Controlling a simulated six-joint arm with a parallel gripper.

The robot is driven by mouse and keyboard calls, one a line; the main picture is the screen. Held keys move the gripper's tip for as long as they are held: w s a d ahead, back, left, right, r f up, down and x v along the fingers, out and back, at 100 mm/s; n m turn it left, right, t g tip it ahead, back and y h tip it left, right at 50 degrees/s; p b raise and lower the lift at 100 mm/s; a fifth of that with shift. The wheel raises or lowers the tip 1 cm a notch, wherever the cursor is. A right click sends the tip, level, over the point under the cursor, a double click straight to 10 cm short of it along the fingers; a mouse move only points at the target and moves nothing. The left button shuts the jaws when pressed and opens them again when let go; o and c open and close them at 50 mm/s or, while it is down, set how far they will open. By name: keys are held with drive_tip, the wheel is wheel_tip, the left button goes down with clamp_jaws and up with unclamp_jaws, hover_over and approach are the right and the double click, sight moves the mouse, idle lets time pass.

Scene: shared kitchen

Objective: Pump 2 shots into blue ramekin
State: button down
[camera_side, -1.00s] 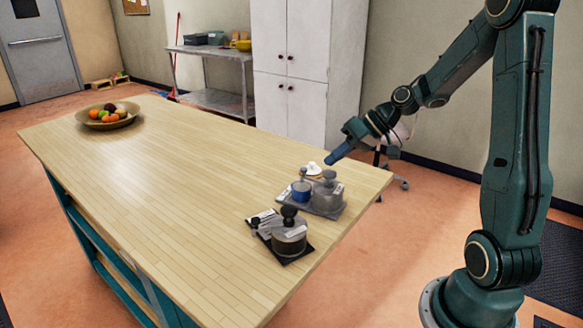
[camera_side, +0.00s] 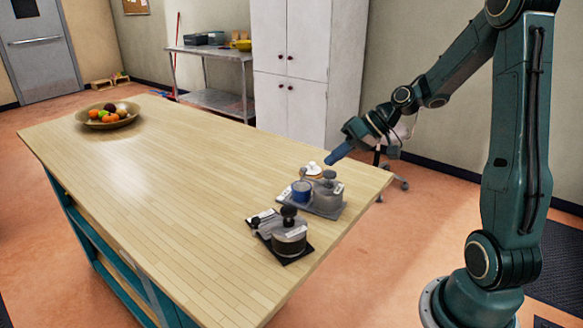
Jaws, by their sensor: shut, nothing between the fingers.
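A blue ramekin (camera_side: 301,191) stands on a grey tray (camera_side: 325,212) near the right end of the wooden table. Beside it on the same tray is a grey pump dispenser (camera_side: 327,194) with a rounded top and a small label. A second dark-topped dispenser (camera_side: 289,234) stands on a black mat nearer the front, with a low grey part beside it. My gripper (camera_side: 328,162) is shut and empty, pointing down and left. In the picture its tip is just above the grey dispenser's top; I cannot tell the exact gap.
A fruit bowl (camera_side: 108,117) stands at the table's far left end. The middle of the wooden table (camera_side: 190,165) is clear.

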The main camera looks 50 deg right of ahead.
sight(328, 173)
drive_tip(key=shift+f, duration=1.7)
idle(2.4)
drive_tip(key=shift+r, duration=1.7)
wheel_tip(328, 173, up, 6)
idle(0.5)
idle(1.4)
